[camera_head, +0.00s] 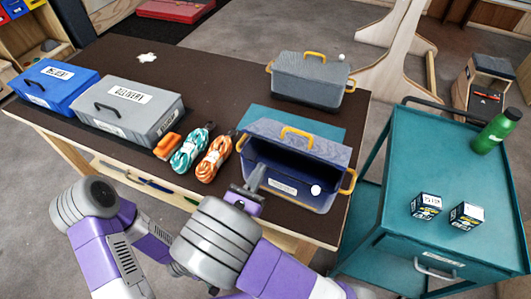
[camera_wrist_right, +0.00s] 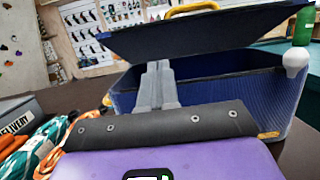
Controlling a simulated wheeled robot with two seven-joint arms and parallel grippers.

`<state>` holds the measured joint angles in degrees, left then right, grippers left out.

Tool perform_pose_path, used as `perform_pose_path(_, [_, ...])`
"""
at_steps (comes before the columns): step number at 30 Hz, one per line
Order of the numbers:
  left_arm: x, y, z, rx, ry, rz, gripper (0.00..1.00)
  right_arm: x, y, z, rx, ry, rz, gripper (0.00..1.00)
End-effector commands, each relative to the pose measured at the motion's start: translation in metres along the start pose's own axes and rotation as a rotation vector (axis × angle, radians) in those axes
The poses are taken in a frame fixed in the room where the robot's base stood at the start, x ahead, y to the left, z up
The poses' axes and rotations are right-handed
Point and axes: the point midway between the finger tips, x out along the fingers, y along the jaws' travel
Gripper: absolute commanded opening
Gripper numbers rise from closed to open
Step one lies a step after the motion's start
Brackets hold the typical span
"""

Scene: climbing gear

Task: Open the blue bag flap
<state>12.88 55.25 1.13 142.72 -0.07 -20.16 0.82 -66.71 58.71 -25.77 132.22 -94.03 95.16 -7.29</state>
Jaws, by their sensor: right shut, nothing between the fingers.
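The blue bag (camera_head: 318,201) stands on the dark table near its right front corner. Its flap (camera_head: 268,132), with a yellow handle (camera_head: 297,134), is raised and tilted back, and the dark interior shows below it. The flap also shows in the right wrist view (camera_wrist_right: 215,35), above the open bag body (camera_wrist_right: 235,95). My right gripper (camera_head: 258,170) is shut and empty at the left part of the bag's opening. In the right wrist view its fingertips (camera_wrist_right: 159,66) are just below the flap's edge; contact cannot be told. My left gripper is not in view.
A grey bag (camera_head: 310,82) stands behind. Grey (camera_head: 130,112) and blue (camera_head: 55,85) delivery boxes are on the left. Teal (camera_head: 190,150) and orange (camera_head: 214,158) rope coils lie left of the blue bag. A teal cart (camera_head: 465,177) with a green bottle (camera_head: 497,132) stands to the right.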

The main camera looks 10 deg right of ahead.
Motion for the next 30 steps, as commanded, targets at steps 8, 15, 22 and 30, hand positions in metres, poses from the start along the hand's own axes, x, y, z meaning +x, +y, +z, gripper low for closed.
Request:
perform_pose_path(8, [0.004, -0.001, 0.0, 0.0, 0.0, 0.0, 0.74, 0.041, 0.0, 0.018, 0.004, 0.001, -0.002, 0.0])
perform_pose_path(15, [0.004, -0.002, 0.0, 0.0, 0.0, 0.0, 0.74, 0.051, 0.0, 0.028, 0.0, 0.002, 0.0, 0.0])
perform_pose_path(22, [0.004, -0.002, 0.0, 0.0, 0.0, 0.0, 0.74, 0.051, 0.0, 0.028, 0.0, 0.002, 0.0, 0.0])
perform_pose_path(30, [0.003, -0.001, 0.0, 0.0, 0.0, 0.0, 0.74, 0.051, 0.0, 0.028, 0.0, 0.003, 0.0, 0.0])
